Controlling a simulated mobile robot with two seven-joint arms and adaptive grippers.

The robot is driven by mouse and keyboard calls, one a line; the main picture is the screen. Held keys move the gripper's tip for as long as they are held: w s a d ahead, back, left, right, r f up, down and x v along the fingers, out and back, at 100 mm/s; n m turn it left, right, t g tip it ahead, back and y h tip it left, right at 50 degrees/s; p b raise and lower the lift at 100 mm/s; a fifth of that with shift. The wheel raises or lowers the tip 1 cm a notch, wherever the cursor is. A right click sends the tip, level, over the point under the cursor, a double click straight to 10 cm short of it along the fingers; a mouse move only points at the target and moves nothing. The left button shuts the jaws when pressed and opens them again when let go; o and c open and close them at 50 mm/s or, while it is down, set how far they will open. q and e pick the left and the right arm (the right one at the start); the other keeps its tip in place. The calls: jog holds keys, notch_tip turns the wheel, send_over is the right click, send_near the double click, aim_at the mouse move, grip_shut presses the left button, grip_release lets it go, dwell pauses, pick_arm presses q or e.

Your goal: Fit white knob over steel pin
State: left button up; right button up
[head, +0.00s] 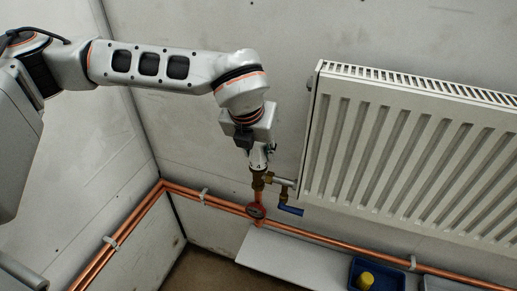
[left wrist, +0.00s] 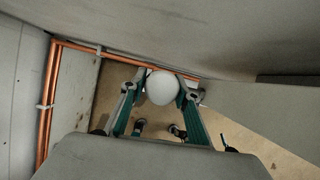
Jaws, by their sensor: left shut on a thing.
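My left gripper (head: 263,150) points down over the brass valve (head: 258,182) at the radiator's left end. In the left wrist view, its two green-sided fingers (left wrist: 160,96) are shut on the round white knob (left wrist: 162,87) from both sides. In the head view the white knob (head: 258,161) shows only in part below the fingers, close above the valve body. The steel pin is hidden, so I cannot tell whether the knob is around it or above it. My right gripper is not in view.
The white radiator (head: 410,150) stands close to the right of my left gripper. Copper pipes (head: 325,240) run along the walls. A blue lever (head: 290,210) and a red round part (head: 256,211) are by the valve. A blue bin (head: 390,272) holds a yellow piece (head: 366,280).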

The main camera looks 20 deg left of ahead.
pick_arm(q)
jog(key=shift+f, duration=0.3)
dwell(0.4)
jog(key=o, duration=1.2)
jog(key=shift+o, duration=0.2)
jog(key=o, duration=0.5)
jog(key=shift+r, duration=0.1)
jog(key=shift+r+p, duration=1.25)
jog(key=shift+r, duration=1.2)
jog(key=shift+r+p, duration=0.95)
jog(key=shift+r, duration=0.9)
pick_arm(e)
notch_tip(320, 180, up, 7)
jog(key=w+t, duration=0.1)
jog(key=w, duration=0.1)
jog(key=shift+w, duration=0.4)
